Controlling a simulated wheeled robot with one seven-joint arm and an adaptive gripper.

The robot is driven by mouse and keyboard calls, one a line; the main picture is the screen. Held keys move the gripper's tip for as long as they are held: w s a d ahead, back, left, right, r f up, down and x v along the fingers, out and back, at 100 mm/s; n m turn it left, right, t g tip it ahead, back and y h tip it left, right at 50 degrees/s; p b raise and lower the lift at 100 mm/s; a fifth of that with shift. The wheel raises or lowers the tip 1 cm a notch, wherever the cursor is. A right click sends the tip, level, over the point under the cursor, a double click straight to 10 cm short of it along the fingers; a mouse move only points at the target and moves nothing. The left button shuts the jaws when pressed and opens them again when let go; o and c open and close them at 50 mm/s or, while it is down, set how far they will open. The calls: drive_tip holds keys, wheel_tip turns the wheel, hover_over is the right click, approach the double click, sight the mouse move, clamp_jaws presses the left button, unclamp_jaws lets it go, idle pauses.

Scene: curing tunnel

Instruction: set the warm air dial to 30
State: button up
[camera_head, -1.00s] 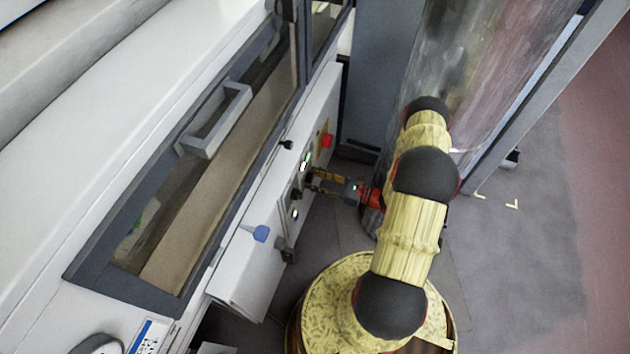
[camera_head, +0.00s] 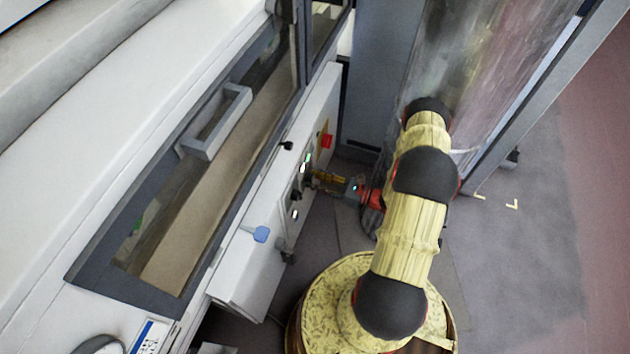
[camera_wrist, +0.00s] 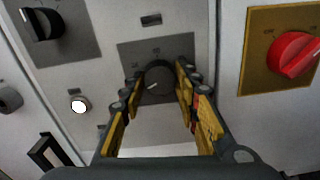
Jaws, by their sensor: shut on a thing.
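A black round dial (camera_wrist: 158,80) sits on a dark grey plate (camera_wrist: 194,48) in the middle of the wrist view. I take it as the warm air dial, but its name is not readable. A short white mark shows on its lower left, and small pale scale marks on the plate above it are too blurred to read. My gripper (camera_wrist: 159,86) has its yellow-padded fingers on either side of the dial, shut on it. In the head view my gripper (camera_head: 326,178) reaches left to the panel, and its fingers hide much of the dial.
A red rotary switch (camera_wrist: 293,54) on a yellow plate is right of the dial. Another black knob (camera_wrist: 42,23) and a lit white button (camera_wrist: 79,105) are to the left.

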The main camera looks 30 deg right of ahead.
drive_tip(key=m, duration=0.2)
drive_tip(key=m+p, duration=0.1)
drive_tip(key=m, duration=0.4)
drive_tip(key=shift+s+a, duration=0.2)
drive_tip(key=shift+a, duration=0.05)
drive_tip(key=m+p, duration=0.1)
drive_tip(key=m, duration=1.1)
drive_tip(key=shift+r+m+p, duration=0.2)
drive_tip(key=shift+m+p, duration=0.1)
drive_tip(key=shift+p, duration=0.1)
drive_tip(key=shift+w+d+m, duration=0.15)
drive_tip(key=shift+d+m, duration=0.05)
drive_tip(key=shift+m, duration=1.2)
drive_tip(key=shift+d+r, duration=0.1)
drive_tip(key=o, duration=1.1)
drive_tip(key=shift+c, duration=0.2)
drive_tip(key=shift+o, duration=0.5)
drive_tip(key=v, duration=1.2)
